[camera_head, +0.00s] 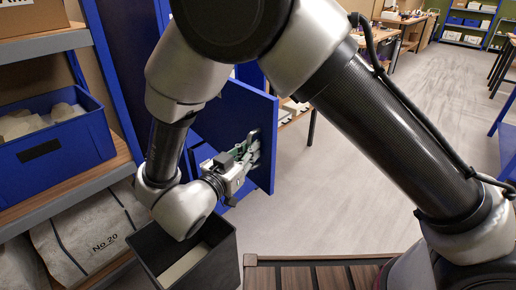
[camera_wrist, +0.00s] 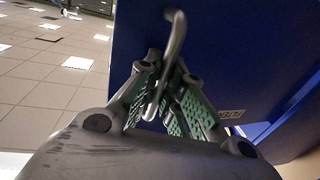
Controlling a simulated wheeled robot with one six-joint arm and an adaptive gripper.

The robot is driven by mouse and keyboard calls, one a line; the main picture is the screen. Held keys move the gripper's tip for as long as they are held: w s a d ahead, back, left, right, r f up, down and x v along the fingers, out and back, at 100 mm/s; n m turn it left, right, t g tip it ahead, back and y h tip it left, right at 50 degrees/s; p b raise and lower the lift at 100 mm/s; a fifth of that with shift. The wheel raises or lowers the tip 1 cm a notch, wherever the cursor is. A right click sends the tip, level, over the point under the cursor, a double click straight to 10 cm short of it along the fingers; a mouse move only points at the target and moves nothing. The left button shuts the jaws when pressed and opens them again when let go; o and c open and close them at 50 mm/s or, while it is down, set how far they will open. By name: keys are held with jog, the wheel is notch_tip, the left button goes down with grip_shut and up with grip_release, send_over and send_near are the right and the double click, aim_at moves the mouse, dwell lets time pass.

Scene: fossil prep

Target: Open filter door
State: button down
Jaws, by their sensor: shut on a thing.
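The filter door (camera_head: 232,120) is a blue panel left of centre in the head view, standing out from a blue cabinet frame (camera_head: 112,75). In the wrist view the door (camera_wrist: 235,55) fills the upper right. A curved metal handle (camera_wrist: 177,45) stands out from its face. My gripper (camera_wrist: 162,92) has green-padded fingers on both sides of the handle and is shut on it. In the head view my gripper (camera_head: 250,150) is against the door's face near its right edge. The handle is mostly hidden there. A small label (camera_wrist: 230,114) is low on the door.
A shelf (camera_head: 70,190) at left holds a blue bin (camera_head: 48,145) of pale pieces. A sack (camera_head: 90,238) lies below. A dark open box (camera_head: 222,262) and a slatted wooden surface (camera_head: 318,262) are in front. Floor (camera_head: 375,165) right of the door is clear.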

jog(key=shift+s+a, duration=0.3)
jog(key=shift+s, duration=0.05)
jog(key=c, duration=1.5)
grip_release()
jog(key=v, duration=1.2)
